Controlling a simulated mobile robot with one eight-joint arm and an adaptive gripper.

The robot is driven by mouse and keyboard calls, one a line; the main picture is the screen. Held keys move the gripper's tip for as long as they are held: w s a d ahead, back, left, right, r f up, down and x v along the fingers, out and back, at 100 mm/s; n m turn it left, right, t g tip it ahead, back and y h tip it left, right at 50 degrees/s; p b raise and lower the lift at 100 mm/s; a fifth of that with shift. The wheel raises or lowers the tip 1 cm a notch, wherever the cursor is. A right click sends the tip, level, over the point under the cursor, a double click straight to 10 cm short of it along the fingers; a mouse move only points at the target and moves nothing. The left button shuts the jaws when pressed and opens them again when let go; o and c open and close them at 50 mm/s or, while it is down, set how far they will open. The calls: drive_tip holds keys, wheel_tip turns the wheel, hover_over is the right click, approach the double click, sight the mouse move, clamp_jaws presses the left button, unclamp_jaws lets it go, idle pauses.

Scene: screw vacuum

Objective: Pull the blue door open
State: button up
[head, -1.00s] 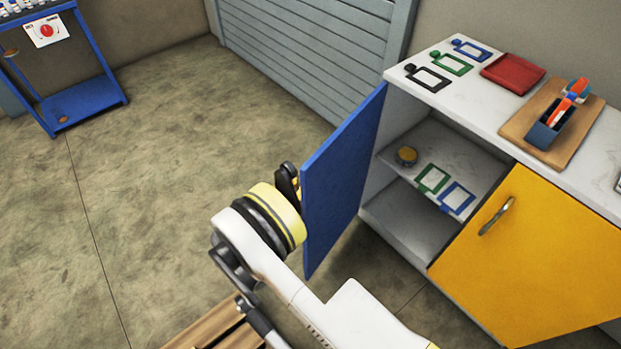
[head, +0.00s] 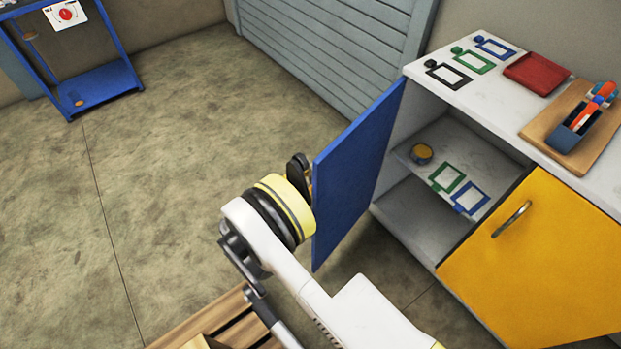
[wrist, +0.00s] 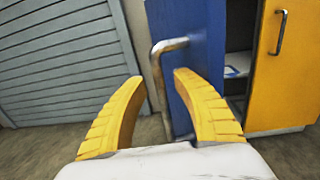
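The blue door (head: 358,165) stands swung wide open from the cabinet, showing the shelves inside. In the wrist view the blue door (wrist: 195,50) fills the upper middle, with its bent metal handle (wrist: 158,75) on its face. My gripper (wrist: 157,78) has its two yellow fingers apart, with the handle in the gap between them. I see space beside the handle and no clear contact. In the head view my gripper (head: 303,172) is beside the door's outer face, and the handle is mostly hidden.
The yellow door (head: 545,255) beside the opening is closed. The cabinet shelf (head: 465,155) holds a small yellow round thing (head: 421,154) and frames. A red item (head: 537,73) and a wooden board (head: 540,126) lie on top. A wooden pallet (head: 205,320) is near my arm; floor is free at left.

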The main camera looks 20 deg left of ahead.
drive_tip(key=v, duration=0.7)
drive_tip(key=shift+s, duration=0.15)
